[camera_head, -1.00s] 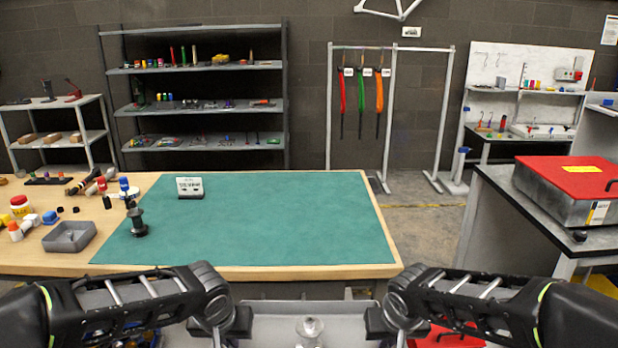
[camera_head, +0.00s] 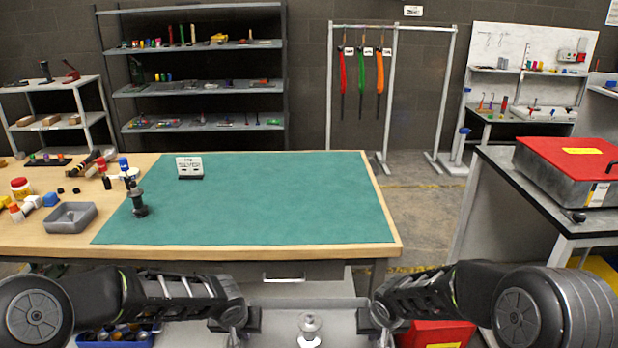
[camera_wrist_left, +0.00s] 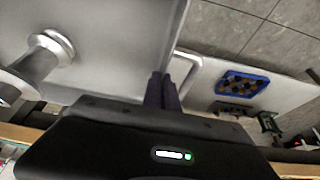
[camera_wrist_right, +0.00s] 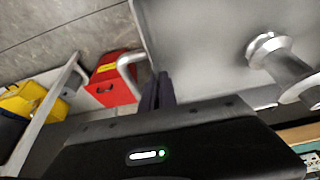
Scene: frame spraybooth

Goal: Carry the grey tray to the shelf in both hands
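The grey tray (camera_head: 270,322) is in front of me at the bottom of the head view, with a silvery spool-shaped metal part (camera_head: 310,328) standing on it. My left gripper (camera_head: 240,325) is at the tray's left side; in the left wrist view its fingers (camera_wrist_left: 165,90) are closed together at the handle on the tray's rim (camera_wrist_left: 185,75). My right gripper (camera_head: 376,322) is at the right side; in the right wrist view its fingers (camera_wrist_right: 155,92) are closed at the other handle (camera_wrist_right: 128,70). A dark grey shelf unit (camera_head: 200,90) with small items on its boards stands against the back wall.
A workbench with a green mat (camera_head: 260,205) stands between me and the shelf unit. A lower grey rack (camera_head: 60,125) is at the far left. A side table with a red-lidded box (camera_head: 570,170) stands at right. A red box (camera_head: 437,334) is low at right. Bare floor (camera_head: 415,210) shows right of the bench.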

